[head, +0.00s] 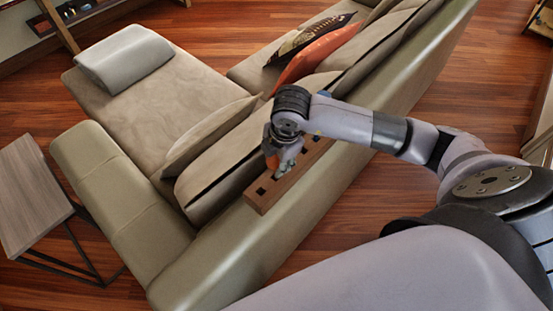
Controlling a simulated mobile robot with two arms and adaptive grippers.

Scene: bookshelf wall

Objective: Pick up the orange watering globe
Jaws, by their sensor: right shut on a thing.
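The orange watering globe (272,162) shows as a small orange patch at my right gripper, over the back of the sofa. My right gripper (279,168) is shut on it; the fingers and wrist hide most of the globe. A brown wooden block with dark square holes (263,194) lies along the top of the sofa back, just below the gripper. I cannot tell whether the globe touches the block. My left gripper is not in view.
The beige sofa (120,215) fills the middle, with a grey cushion (124,58) and an orange pillow (318,52) on it. A small side table (28,195) stands at the left. Wooden floor (440,85) is clear behind the sofa.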

